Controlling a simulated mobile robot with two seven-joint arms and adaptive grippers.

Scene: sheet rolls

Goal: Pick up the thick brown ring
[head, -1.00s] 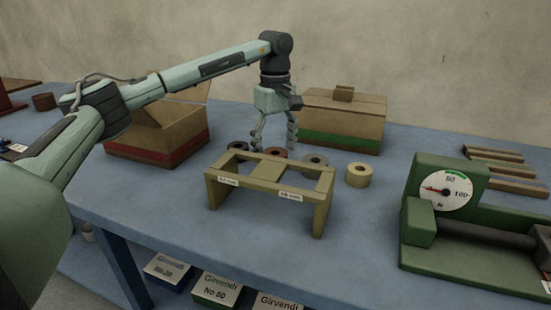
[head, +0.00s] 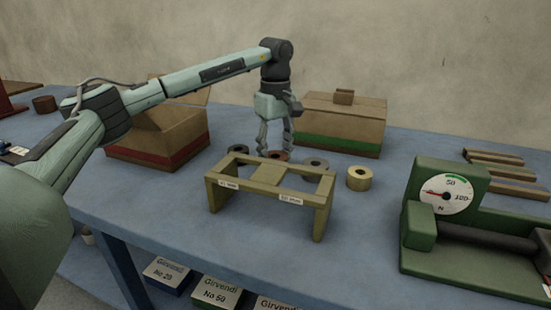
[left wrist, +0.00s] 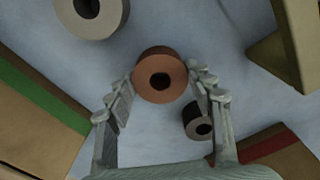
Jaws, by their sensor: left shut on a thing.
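The thick brown ring (head: 283,153) lies flat on the blue table, behind the wooden rack, in a row of rolls. In the left wrist view the brown ring (left wrist: 143,76) shows from above with its dark hole. My left gripper (head: 275,153) points straight down over it, one finger on each side, and is shut on it. In the left wrist view the gripper's fingers (left wrist: 160,85) flank the ring left and right. The ring's lower part is hidden by the rack in the head view. My right gripper is in neither view.
A dark roll (left wrist: 191,113) and a grey roll (left wrist: 70,20) lie close on either side. A cream roll (head: 353,181) stands further right. The rack (head: 266,188) is in front. Boxes with red (head: 170,150) and green (head: 345,122) stripes stand behind. A green gauge device (head: 430,170) is at right.

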